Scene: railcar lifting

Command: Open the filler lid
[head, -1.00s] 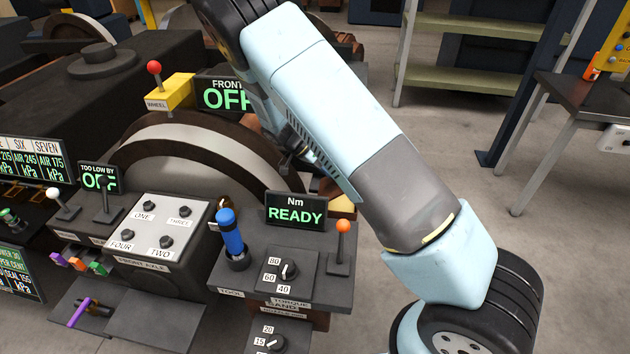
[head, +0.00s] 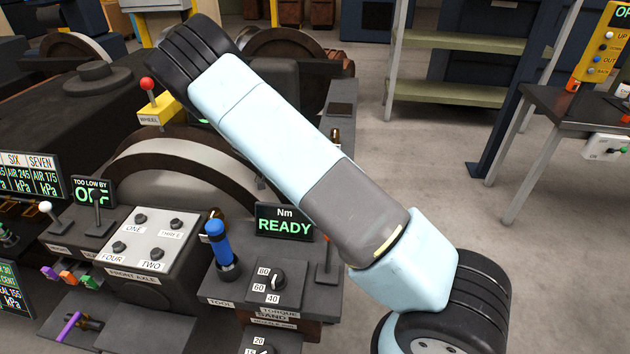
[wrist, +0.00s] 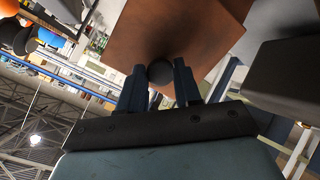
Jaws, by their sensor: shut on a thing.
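In the wrist view my gripper (wrist: 160,82) has its two dark blue fingers closed on either side of a dark round knob (wrist: 160,71). The knob stands against a flat rust-brown panel (wrist: 200,32), which looks like the filler lid, though no label shows on it. I cannot tell from this angle whether the panel is raised or closed. In the head view my gripper is not visible, and my arm covers part of the machine.
The torque console with its READY display (head: 285,222) and blue-handled tool (head: 219,243) is left of my forearm. A yellow wheel block (head: 157,110) stands behind. In the wrist view a dark block (wrist: 290,80) is at right.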

